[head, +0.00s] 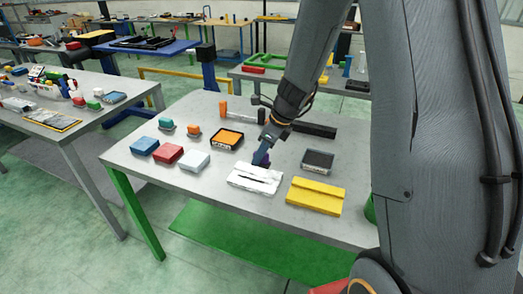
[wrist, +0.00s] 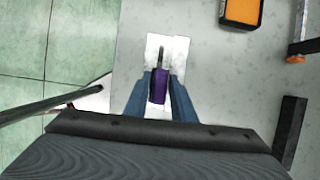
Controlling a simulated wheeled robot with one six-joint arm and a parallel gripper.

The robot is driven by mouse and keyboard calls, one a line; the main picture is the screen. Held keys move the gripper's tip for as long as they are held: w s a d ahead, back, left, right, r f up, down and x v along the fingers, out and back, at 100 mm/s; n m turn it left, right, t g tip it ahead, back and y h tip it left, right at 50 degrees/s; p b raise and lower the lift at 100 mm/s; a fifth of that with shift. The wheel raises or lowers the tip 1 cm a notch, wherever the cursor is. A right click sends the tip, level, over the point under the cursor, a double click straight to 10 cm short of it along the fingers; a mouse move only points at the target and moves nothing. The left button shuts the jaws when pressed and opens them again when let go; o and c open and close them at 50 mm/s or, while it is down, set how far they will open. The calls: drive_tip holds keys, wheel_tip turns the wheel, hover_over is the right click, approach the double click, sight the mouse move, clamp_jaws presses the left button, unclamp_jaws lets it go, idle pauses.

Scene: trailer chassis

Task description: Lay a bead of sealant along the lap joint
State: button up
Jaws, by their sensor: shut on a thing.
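My gripper (head: 262,157) is shut on a purple tube (wrist: 158,88) with a thin dark nozzle, which I take for the sealant. The nozzle points away from my gripper, over a white plate (head: 243,184). In the wrist view the white plate (wrist: 180,47) is under the nozzle and partly hidden by the tube and fingers. I cannot tell whether the nozzle tip touches it, or whether the dark line is a seam or a bead.
A yellow stepped block (head: 315,196) lies right of the plate, with a dark tray (head: 317,160) behind it. An orange-topped box (head: 227,139) and blue, red and white blocks (head: 167,155) lie to the left. A dark bar (head: 314,130) lies at the back.

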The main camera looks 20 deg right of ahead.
sight(261, 166)
drive_tip(key=shift+f+b, duration=3.95)
drive_tip(key=shift+b, duration=0.25)
drive_tip(key=shift+d, duration=0.3)
drive_tip(key=shift+s+d+r, duration=0.2)
drive_tip(key=shift+s+d, duration=0.45)
drive_tip(key=shift+s+d+f+b, duration=0.2)
drive_tip(key=shift+s+d+b, duration=0.2)
drive_tip(key=shift+d, duration=0.1)
drive_tip(key=shift+s+d+f+b, duration=0.15)
drive_tip(key=shift+d+b, duration=0.05)
drive_tip(key=shift+b, duration=0.1)
drive_tip(key=shift+w+a+p, duration=0.4)
drive_tip(key=shift+w+a, duration=0.1)
drive_tip(key=shift+a, duration=0.4)
drive_tip(key=shift+w+a+r+p, duration=0.25)
drive_tip(key=shift+w+a+p, duration=0.05)
drive_tip(key=shift+w+a, duration=0.3)
drive_tip(key=shift+w+a+r+p, duration=0.15)
drive_tip(key=shift+w+p, duration=0.05)
drive_tip(key=shift+p, duration=0.15)
drive_tip(key=shift+r+p, duration=0.4)
drive_tip(key=shift+r, duration=0.4)
drive_tip(key=shift+s+r+p, duration=0.15)
drive_tip(key=shift+r+p, duration=0.2)
drive_tip(key=shift+p, duration=0.05)
drive_tip(key=shift+r+p, duration=0.5)
drive_tip(key=shift+p, duration=0.15)
wheel_tip(261, 166, up, 4)
drive_tip(key=p, duration=0.4)
